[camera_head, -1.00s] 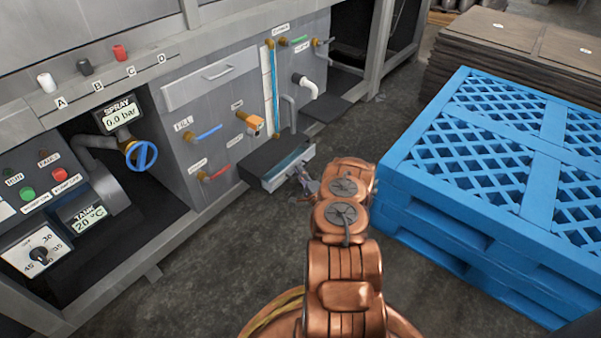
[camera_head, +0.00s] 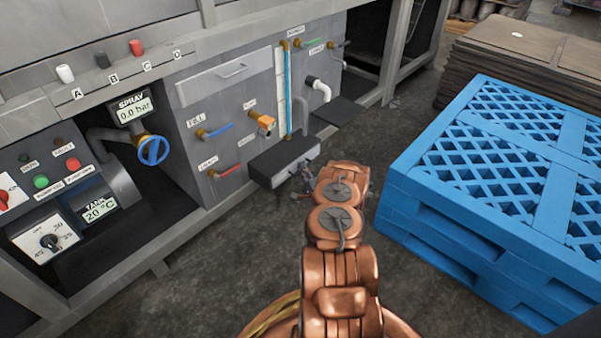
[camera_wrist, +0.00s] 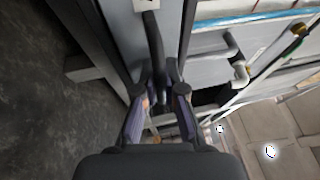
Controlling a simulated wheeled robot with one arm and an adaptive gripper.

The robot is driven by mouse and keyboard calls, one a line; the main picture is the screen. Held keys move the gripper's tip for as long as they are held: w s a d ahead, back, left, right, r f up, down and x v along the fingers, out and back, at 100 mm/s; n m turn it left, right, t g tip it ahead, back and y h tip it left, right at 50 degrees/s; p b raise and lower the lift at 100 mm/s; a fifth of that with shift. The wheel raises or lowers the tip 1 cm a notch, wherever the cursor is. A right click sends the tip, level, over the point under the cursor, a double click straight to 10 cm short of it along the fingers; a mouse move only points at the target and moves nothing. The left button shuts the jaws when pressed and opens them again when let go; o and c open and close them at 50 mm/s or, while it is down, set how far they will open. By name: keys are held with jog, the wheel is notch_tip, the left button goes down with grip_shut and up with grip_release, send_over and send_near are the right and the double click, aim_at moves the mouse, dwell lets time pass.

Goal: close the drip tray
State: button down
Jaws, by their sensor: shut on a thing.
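My gripper (camera_head: 304,182) is at the tray's front, partly hidden by my copper arm. In the wrist view my gripper (camera_wrist: 164,96) is shut on the tray's dark bar handle (camera_wrist: 154,48), which runs between the fingertips. Whether a small gap is left behind the tray front cannot be told.
A stack of blue pallets (camera_head: 480,180) stands close to the right of my arm. Valves and pipes, including a white elbow pipe (camera_head: 319,88), stick out above the tray. The dark floor (camera_head: 225,265) left of my arm is clear.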

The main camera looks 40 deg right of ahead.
jog(key=c, duration=1.5)
grip_release()
jog(key=shift+w, duration=0.2)
jog(key=shift+c, duration=0.2)
jog(key=shift+a, duration=0.1)
jog(key=shift+s, duration=0.1)
jog(key=v, duration=1.2)
jog(key=shift+s, duration=0.1)
